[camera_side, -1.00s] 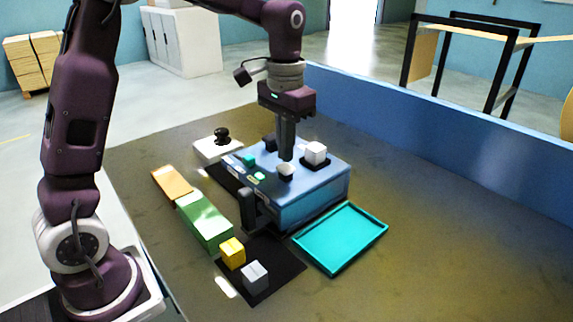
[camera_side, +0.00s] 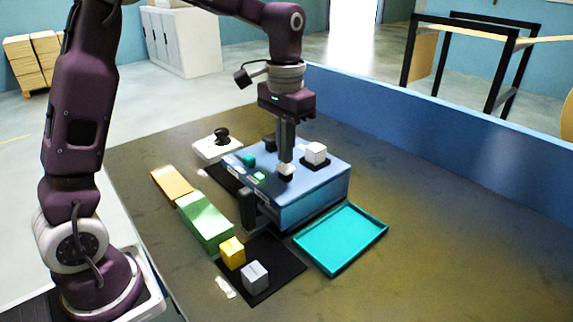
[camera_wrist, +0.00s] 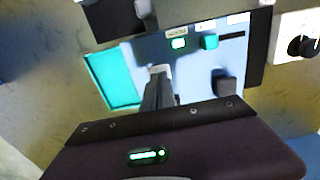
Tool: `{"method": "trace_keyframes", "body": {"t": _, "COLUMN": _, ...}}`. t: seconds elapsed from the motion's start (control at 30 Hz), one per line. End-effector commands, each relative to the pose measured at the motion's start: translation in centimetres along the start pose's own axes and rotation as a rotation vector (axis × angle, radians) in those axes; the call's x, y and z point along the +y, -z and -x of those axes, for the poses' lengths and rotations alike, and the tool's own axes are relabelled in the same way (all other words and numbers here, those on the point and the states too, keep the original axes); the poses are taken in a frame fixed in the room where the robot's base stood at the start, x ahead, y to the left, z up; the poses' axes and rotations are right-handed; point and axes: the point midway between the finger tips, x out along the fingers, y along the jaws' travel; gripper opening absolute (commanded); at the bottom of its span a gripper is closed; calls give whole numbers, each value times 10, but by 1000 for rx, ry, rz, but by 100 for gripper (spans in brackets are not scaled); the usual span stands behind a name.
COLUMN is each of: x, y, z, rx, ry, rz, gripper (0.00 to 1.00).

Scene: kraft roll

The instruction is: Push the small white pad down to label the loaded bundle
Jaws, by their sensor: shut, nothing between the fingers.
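The small white pad (camera_side: 286,174) sits on the top of the blue machine (camera_side: 310,195), in a dark surround. My gripper (camera_side: 286,160) is shut and empty, pointing straight down with its fingertips at the pad's top. They look to be touching it, but I cannot tell if the pad is pressed in. In the wrist view a white patch, likely the pad (camera_wrist: 160,68), shows just beyond my shut fingers (camera_wrist: 158,85), which hide most of it. A white cube (camera_side: 316,153) sits on a dark square behind and right of the pad. I cannot tell which item is the bundle.
A teal tray (camera_side: 341,239) lies right of the machine. A yellow block (camera_side: 232,252) and a grey block (camera_side: 255,276) stand on a black mat (camera_side: 282,262). A green block (camera_side: 205,221) lies left. A black knob on a white base (camera_side: 218,146) stands behind. The right tabletop is clear.

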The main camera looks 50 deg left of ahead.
Motion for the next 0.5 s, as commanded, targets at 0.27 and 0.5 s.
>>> {"method": "trace_keyframes", "body": {"t": 0.27, "x": 0, "y": 0, "z": -8, "rx": 0, "ry": 0, "rz": 0, "gripper": 0}}
{"method": "trace_keyframes", "body": {"t": 0.5, "x": 0, "y": 0, "z": -16, "rx": 1, "ry": 0, "rz": 0, "gripper": 0}}
